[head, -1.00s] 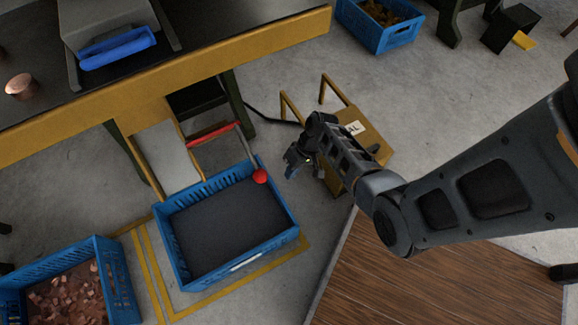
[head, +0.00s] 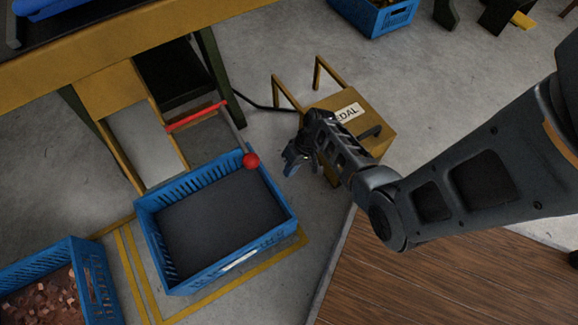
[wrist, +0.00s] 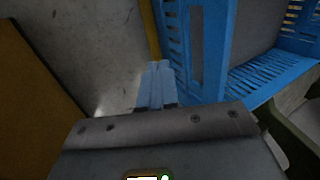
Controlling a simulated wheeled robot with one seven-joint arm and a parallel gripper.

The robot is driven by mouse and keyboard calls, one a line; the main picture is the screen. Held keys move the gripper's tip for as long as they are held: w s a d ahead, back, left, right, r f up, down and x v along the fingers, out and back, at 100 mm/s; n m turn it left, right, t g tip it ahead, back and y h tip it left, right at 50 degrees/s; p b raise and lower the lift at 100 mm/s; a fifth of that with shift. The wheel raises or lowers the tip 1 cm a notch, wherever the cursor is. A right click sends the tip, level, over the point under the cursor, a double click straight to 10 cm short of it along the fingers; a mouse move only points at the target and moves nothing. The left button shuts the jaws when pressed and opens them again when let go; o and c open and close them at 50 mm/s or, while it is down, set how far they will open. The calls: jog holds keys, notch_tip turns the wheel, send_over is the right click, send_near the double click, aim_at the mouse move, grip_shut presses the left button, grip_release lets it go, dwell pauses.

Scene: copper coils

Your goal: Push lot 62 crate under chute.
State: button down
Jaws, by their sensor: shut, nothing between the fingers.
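The blue crate (head: 272,238) stands on the floor in front of the chute (head: 145,140). Its inside looks dark and empty, and a pale label on its front wall is too small to read. My gripper (head: 290,166) is shut and empty, just right of the crate's far right corner, low by the yellow pedal box. In the wrist view, the closed blue fingertips (wrist: 156,80) point down beside a blue crate wall (wrist: 218,60). A small gap seems to lie between them, but I cannot tell whether they touch.
A red knob (head: 250,160) on a rod overlaps the crate's far rim. Yellow floor lines (head: 130,270) show left and front of the crate. Another blue crate (head: 95,285) with copper scrap stands left. The pedal box (head: 352,118) is right of my gripper. Wooden decking (head: 430,275) lies front right.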

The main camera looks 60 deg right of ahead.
jog(key=shift+w+a+f+b, duration=0.45)
jog(key=shift+w+a, duration=0.4)
jog(key=shift+a, duration=0.4)
jog(key=shift+w+a+f+b, duration=0.3)
jog(key=shift+w+a+f, duration=0.2)
jog(key=shift+w+a, duration=0.55)
jog(key=shift+w+a+f+b, duration=0.4)
jog(key=shift+w+a+f, duration=0.15)
jog(key=shift+a, duration=0.9)
jog(key=shift+s+d+p, duration=0.25)
jog(key=shift+s+d, duration=0.3)
jog(key=shift+d, duration=0.3)
jog(key=shift+s+d+p, duration=0.25)
jog(key=shift+s+d, duration=0.3)
jog(key=shift+d, duration=0.3)
jog(key=shift+r, duration=0.1)
notch_tip(320, 180, up, 13)
jog(key=p, duration=1.3)
send_over(269, 182)
jog(key=s+d, duration=0.1)
jog(key=d, duration=0.2)
jog(key=shift+s+a, duration=0.15)
jog(key=shift+a, duration=0.1)
